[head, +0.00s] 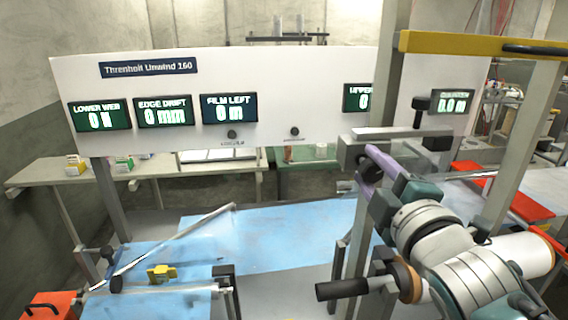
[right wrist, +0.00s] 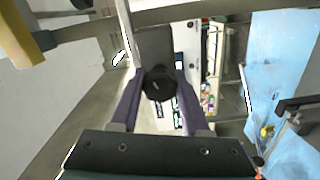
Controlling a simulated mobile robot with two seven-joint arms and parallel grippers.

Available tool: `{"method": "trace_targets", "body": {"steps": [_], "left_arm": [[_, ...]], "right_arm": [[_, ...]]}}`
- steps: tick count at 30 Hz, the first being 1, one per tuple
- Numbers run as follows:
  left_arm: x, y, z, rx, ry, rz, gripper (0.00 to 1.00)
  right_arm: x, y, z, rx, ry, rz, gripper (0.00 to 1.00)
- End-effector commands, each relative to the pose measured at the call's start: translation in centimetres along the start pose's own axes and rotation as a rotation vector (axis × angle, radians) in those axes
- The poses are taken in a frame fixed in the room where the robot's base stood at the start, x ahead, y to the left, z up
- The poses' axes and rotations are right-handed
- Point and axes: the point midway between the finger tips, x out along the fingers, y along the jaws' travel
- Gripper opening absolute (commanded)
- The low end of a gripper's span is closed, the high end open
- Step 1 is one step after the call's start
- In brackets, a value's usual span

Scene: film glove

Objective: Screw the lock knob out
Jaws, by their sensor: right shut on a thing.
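The lock knob (right wrist: 158,84) is a round black knob, seen nearly end-on in the right wrist view. My right gripper (right wrist: 158,95) has its two purple fingers on either side of it and is shut on it. In the head view, my right gripper (head: 366,158) reaches up from the lower right to a grey block (head: 358,146) at the end of a horizontal bar. Another black knob (head: 421,104) stands upright on a stem above that bar. My left gripper is not in view.
A white panel (head: 300,75) with several green displays stands behind; the film-left display (head: 229,108) reads 0 m. Blue film (head: 290,235) lies below. A yellow-topped frame (head: 480,46) rises at right. A black crank handle (head: 342,289) is near my arm.

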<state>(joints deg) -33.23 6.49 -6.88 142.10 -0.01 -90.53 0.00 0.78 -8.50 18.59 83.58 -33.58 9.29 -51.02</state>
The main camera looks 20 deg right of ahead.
Motion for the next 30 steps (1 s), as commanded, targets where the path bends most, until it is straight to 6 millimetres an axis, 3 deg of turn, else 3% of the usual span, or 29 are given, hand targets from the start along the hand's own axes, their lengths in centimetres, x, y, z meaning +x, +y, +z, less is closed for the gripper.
{"method": "trace_targets", "body": {"steps": [23,24,30], "left_arm": [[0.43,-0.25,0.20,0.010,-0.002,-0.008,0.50],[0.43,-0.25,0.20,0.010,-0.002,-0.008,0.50],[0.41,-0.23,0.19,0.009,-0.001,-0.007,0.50]], "right_arm": [[-0.02,-0.36,0.09,-0.097,-0.004,-0.010,0.00],[-0.02,-0.35,0.08,-0.097,-0.003,-0.010,0.50],[-0.02,-0.22,0.04,-0.096,-0.002,-0.006,0.73]]}}
